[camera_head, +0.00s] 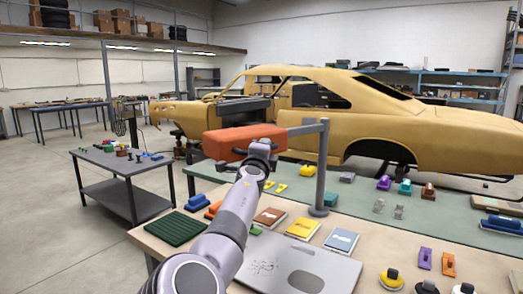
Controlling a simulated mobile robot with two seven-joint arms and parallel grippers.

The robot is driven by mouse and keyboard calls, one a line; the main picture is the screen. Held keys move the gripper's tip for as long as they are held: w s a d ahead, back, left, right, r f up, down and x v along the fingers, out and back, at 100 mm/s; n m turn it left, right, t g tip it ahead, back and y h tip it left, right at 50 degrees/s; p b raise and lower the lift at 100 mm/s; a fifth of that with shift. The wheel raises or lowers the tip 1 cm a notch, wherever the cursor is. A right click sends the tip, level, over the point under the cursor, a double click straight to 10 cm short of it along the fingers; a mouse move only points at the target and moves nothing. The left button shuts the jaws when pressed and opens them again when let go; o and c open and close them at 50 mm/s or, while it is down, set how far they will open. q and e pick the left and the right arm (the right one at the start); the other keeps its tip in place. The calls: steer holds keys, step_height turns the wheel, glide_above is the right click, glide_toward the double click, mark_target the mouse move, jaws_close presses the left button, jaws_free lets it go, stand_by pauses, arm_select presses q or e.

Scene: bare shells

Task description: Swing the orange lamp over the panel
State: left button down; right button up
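The orange lamp (228,143) is a long box-shaped head on a grey swing arm (306,129). The arm joins an upright grey post (321,170) with a round base on the table. My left gripper (262,150) is at the lamp's front right side, close to it or touching it. The fingers are small and partly hidden, so I cannot tell whether they grip it. A flat light grey panel (325,262) with faint markings lies on the near table, partly behind my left forearm. The lamp head is to the left of the post, beyond the panel. My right gripper is out of view.
Three booklets (303,228) lie beyond the panel. A dark green ribbed mat (174,228) lies left of my forearm. Coloured tools and blocks (404,187) stand at the right. A yellow car shell (420,125) stands behind the table.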

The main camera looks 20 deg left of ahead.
arm_select(q)
steer(key=shift+s+d+f, duration=0.1)
steer(key=shift+d, duration=0.1)
stand_by(0.5)
steer(key=c, duration=1.1)
jaws_free()
